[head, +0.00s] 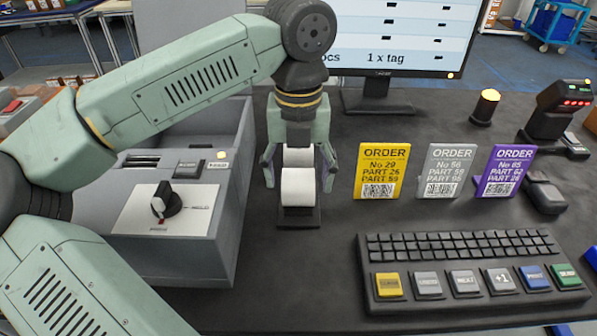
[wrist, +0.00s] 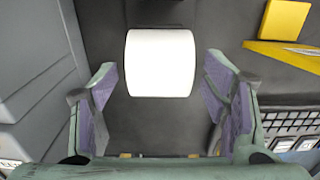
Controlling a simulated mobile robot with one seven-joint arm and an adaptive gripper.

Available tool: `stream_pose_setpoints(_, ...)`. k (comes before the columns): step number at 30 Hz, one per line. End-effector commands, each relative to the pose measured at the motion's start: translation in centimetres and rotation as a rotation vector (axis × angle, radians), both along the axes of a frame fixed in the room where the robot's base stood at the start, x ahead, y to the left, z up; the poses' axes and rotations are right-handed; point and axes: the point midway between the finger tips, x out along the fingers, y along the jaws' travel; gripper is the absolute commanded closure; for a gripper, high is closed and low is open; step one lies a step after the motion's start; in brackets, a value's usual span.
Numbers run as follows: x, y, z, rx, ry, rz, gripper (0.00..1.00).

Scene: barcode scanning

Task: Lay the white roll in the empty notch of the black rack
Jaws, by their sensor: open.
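Two white rolls show in the head view, a front roll (head: 298,187) and a rear roll (head: 298,156) close behind it. The front roll sits at the black rack (head: 299,219), whose front edge shows below it. What the rear roll rests on is hidden. My gripper (head: 299,175) is open and points down, one finger on each side of the rolls. In the wrist view one white roll (wrist: 160,62) lies crosswise ahead of the open fingers (wrist: 160,100), with gaps on both sides. I cannot tell which roll it is. The empty notch is not visible.
A grey machine box (head: 190,250) with a black knob stands close left of my gripper. Yellow (head: 382,170), grey and purple order cards stand to the right. A keyboard (head: 470,270) lies front right. A monitor (head: 400,45) stands behind. Dark table shows between rack and cards.

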Motion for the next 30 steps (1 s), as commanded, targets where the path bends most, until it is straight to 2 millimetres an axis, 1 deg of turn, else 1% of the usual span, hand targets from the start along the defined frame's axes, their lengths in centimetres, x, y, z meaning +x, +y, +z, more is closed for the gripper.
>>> stream_pose_setpoints(8,0.0,0.0,0.1,0.000,0.000,0.000,0.30)
stream_pose_setpoints(11,0.0,0.0,0.7,0.000,-0.001,0.001,0.30)
stream_pose_setpoints(14,0.1,0.0,2.1,0.002,-0.002,0.001,0.30)
stream_pose_setpoints(21,0.0,-0.1,7.3,0.001,-0.003,0.001,0.30)
stream_pose_setpoints(24,0.1,-0.1,9.2,0.001,-0.002,0.001,0.30)
stream_pose_setpoints(27,0.0,0.0,10.7,0.001,-0.001,0.001,0.30)
stream_pose_setpoints(30,0.0,0.0,11.6,0.000,-0.001,0.000,0.30)
